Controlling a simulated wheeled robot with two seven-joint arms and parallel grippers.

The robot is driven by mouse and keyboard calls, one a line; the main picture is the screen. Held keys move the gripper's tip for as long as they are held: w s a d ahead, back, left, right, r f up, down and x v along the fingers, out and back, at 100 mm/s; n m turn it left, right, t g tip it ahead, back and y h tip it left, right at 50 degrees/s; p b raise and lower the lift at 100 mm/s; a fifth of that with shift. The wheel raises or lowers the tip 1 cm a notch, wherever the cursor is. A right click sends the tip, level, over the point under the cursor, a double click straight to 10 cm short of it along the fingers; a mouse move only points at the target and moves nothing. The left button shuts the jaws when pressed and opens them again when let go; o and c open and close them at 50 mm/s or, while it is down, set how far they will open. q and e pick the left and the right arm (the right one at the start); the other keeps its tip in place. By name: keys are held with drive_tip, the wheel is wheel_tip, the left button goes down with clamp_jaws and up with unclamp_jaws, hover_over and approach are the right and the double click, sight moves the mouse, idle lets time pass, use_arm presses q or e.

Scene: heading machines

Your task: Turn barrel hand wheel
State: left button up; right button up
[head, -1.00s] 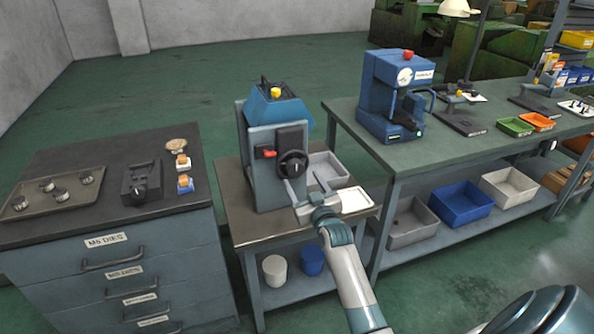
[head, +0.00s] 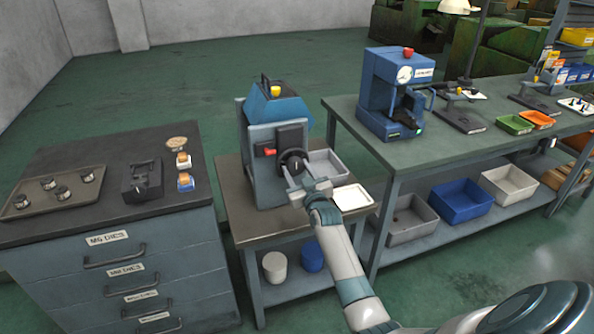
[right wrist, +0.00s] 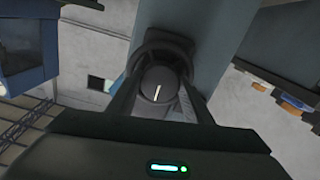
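The barrel hand wheel (head: 292,158) is a dark round wheel on the front of the grey machine with a blue top (head: 277,106), on a small steel-topped table. My right gripper (head: 298,175) is right in front of it and partly covers its lower side. In the right wrist view the wheel's round hub (right wrist: 158,84), with a pale line on it, lies between the two spread fingers (right wrist: 160,92). The fingers look open around the hub; whether they touch it or the rim cannot be told. My left gripper is not in view.
A red-tipped lever (head: 268,151) sits left of the wheel. A grey bin (head: 328,166) and a white tray (head: 353,197) are close on the right. A drawer cabinet (head: 130,255) stands left, a long workbench (head: 430,150) right.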

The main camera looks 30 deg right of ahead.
drive_tip(key=shift+c, duration=1.3)
drive_tip(key=shift+m, duration=0.3)
drive_tip(key=m+p, duration=0.1)
drive_tip(key=m, duration=0.8)
drive_tip(key=shift+p, duration=0.4)
drive_tip(key=o, duration=1)
drive_tip(key=shift+o, duration=0.2)
drive_tip(key=shift+s, duration=0.1)
